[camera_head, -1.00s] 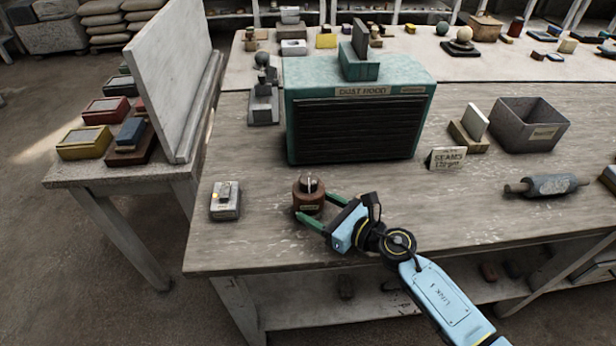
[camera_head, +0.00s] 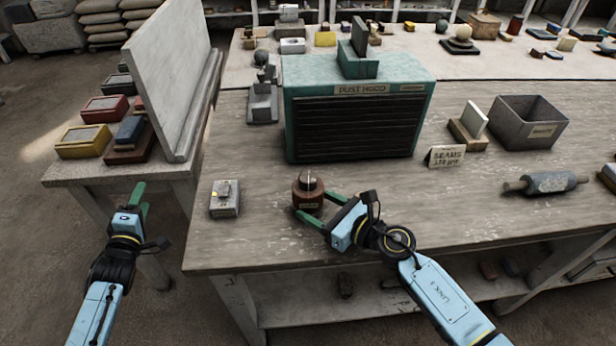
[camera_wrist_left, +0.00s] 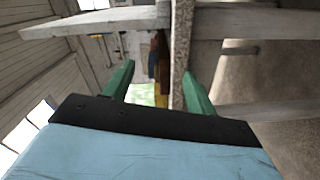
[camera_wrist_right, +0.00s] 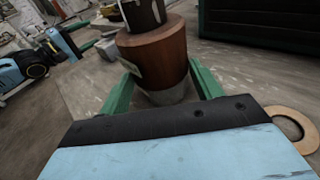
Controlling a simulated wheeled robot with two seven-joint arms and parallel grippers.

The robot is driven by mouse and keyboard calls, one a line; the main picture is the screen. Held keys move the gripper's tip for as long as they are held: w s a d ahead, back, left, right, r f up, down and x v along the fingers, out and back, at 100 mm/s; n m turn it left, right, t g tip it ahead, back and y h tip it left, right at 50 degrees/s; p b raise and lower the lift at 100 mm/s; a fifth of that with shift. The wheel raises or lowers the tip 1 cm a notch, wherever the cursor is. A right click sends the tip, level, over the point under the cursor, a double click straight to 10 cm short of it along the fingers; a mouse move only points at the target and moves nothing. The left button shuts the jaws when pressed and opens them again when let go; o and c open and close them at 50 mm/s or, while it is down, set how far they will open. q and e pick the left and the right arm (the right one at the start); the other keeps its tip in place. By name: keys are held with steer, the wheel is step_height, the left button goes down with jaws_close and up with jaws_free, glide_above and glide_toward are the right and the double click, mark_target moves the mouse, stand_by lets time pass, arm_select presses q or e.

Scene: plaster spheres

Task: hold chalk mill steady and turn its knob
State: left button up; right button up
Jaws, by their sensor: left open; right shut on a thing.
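The chalk mill (camera_head: 308,187) is a small brown, round body with a pale label on its front and a dark top. It stands upright near the front left of the workbench. My right gripper (camera_head: 314,207) is shut on the mill's body, with a green finger on each side, as the right wrist view shows the mill (camera_wrist_right: 155,55) between its fingers. The knob on top is too small to make out clearly in the head view. My left gripper (camera_head: 140,194) is open and empty, off the bench's left edge and apart from the mill; its fingers (camera_wrist_left: 158,88) hold nothing.
A grey block-like device (camera_head: 225,198) stands just left of the mill. The teal dust hood (camera_head: 355,130) is behind it. A side table with an upright white board (camera_head: 172,80) stands left, behind my left gripper. The bench (camera_head: 420,205) right of the mill is mostly clear.

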mark_target(302, 184)
arm_select(q)
steer(key=d+r+m+h, duration=0.2)
steer(key=d+m, duration=0.2)
steer(key=d, duration=0.1)
steer(key=s+d+r+m+h, duration=0.1)
steer(key=d+m+h, duration=0.2)
steer(key=d+m, duration=0.1)
steer(key=s+d+r+m+h, duration=0.1)
steer(key=d+r+m+h, duration=0.1)
steer(key=d+m, duration=0.2)
steer(key=shift+s+d+r+g+h, duration=0.1)
steer(key=shift+d+r+g+h, duration=0.1)
steer(key=shift+d, duration=0.5)
steer(key=shift+d+r+g+h, duration=0.1)
steer(key=shift+d+g, duration=0.1)
steer(key=shift+d, duration=0.45)
steer(key=s+d+r+m+g+h, duration=0.1)
steer(key=s+d+m+g+h, duration=0.2)
steer(key=s+d+m, duration=0.4)
steer(key=s+d+r+m+g+h, duration=0.25)
steer(key=d+m, duration=0.25)
steer(key=d, duration=0.3)
steer(key=shift+m+t, duration=0.25)
steer(key=shift+m, duration=0.05)
steer(key=x, duration=1.2)
steer(key=shift+d+f, duration=0.2)
steer(key=shift+h, duration=0.25)
steer(key=c, duration=1)
